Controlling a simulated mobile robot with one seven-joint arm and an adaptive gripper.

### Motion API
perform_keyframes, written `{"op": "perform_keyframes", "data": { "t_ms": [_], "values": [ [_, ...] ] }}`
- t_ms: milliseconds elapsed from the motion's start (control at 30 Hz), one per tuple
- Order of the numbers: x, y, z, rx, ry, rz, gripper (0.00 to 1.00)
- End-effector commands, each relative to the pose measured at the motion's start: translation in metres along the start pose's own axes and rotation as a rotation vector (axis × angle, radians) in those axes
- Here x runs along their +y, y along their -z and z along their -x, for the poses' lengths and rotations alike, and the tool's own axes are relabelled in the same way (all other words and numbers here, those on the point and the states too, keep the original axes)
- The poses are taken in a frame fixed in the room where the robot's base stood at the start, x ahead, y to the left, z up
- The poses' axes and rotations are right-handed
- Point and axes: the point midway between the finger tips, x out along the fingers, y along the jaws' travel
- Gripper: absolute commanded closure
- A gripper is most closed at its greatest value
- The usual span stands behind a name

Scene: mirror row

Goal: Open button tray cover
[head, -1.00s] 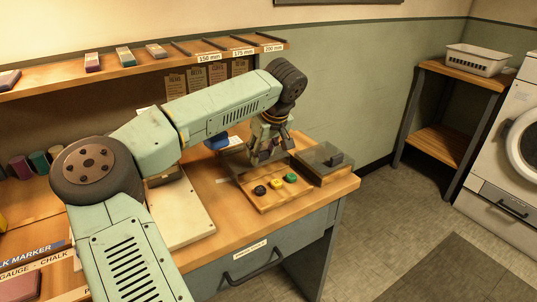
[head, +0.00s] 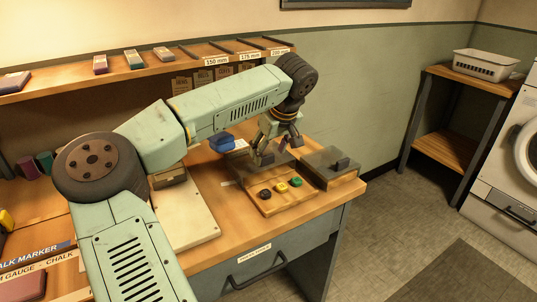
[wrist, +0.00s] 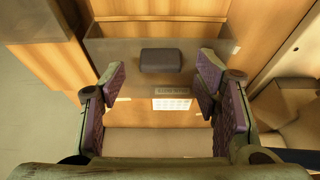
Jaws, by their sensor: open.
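In the head view a wooden button tray (head: 285,207) lies near the table's right end, with a black, a yellow and a green button in its front part. In the wrist view a smoky cover (wrist: 112,55) with a dark handle (wrist: 160,60) lies beyond my spread, empty fingers. I cannot tell for sure that it is the same cover. No contact shows.
A pale board (head: 185,215) lies left of the tray, with a blue object (head: 222,142) behind it. A shelf (head: 130,72) with small blocks runs along the wall. A drawer (head: 260,262) is shut below the tabletop. Floor is open to the right.

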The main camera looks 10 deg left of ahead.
Motion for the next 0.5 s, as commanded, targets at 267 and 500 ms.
{"op": "perform_keyframes", "data": {
  "t_ms": [267, 500],
  "values": [
    [0.000, 0.001, 0.061, 0.004, 0.000, 0.000, 0.43],
    [0.000, 0.000, 0.092, 0.001, 0.001, 0.000, 0.43]
  ]
}}
